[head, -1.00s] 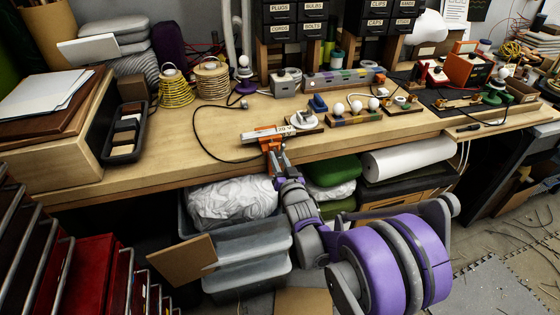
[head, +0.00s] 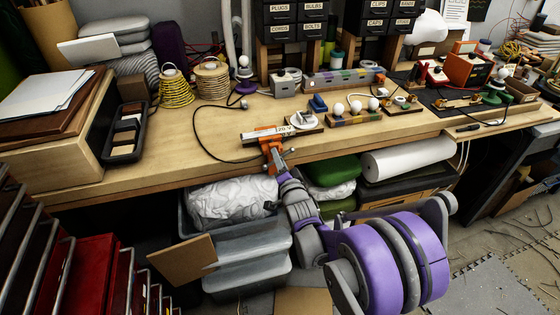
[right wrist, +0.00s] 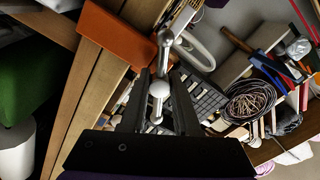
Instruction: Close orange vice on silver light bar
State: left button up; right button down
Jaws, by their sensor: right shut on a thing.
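The orange vice (head: 271,152) is at the bench's front edge. It also shows in the right wrist view (right wrist: 118,34). The silver light bar (head: 254,136) lies across the top of the vice, beside a white label. Whether the jaws touch it is too small to tell. My right gripper (head: 282,166) is at the vice's front, below the bench top. In the right wrist view its dark fingers (right wrist: 160,88) are shut on the vice's silver handle (right wrist: 164,45), whose ball end shows between them. My left gripper is not in view.
A black cable (head: 205,140) loops left of the vice. A lamp board with white bulbs (head: 355,118) stands to the right. Grey bins (head: 245,265) and a green cushion (head: 335,168) sit under the bench. The bench front (head: 150,160) to the left is clear.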

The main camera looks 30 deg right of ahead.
jog(key=m, duration=0.4)
jog(key=shift+m, duration=0.4)
jog(key=c, duration=0.6)
grip_release()
jog(key=shift+c, duration=0.2)
